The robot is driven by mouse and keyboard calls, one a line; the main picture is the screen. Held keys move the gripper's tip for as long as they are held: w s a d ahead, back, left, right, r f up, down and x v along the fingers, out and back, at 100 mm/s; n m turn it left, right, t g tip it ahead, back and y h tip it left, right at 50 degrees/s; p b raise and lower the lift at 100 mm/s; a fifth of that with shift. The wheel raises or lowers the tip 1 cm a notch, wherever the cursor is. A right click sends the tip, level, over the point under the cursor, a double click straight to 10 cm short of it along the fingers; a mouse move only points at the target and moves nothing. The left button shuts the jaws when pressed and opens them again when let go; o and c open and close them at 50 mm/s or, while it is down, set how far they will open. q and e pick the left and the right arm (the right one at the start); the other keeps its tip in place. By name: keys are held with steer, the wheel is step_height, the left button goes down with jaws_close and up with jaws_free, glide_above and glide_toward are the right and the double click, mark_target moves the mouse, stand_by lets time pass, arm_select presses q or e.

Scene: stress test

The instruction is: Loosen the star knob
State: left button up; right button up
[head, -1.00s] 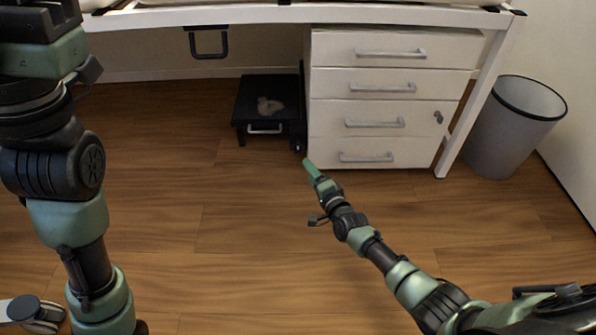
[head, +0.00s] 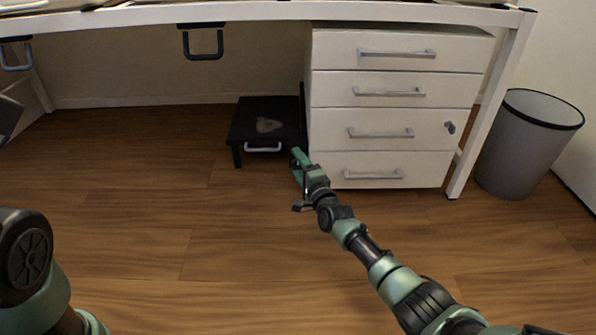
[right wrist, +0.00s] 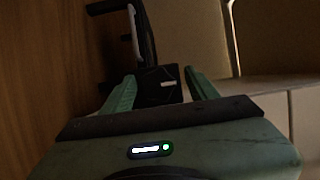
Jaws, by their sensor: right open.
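I cannot make out a star knob clearly in either view. A low black stand (head: 238,131) with a light grey handle stands on the floor beside the drawer unit, with a dark upright part at its right. My right gripper (head: 297,158) is in front of that side and hides part of it. In the right wrist view my right gripper (right wrist: 158,86) is open, its two green fingers apart. A dark block (right wrist: 160,78) with a small pale mark shows between and beyond the fingers; contact cannot be told. My left gripper is out of view.
The white drawer unit (head: 385,106) stands right of the stand, under the white desk (head: 270,13). A grey bin (head: 520,150) is at the right. A black handle (head: 203,42) hangs under the desk edge. The wood floor (head: 200,215) in front is clear.

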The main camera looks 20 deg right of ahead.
steer(key=shift+w, duration=0.25)
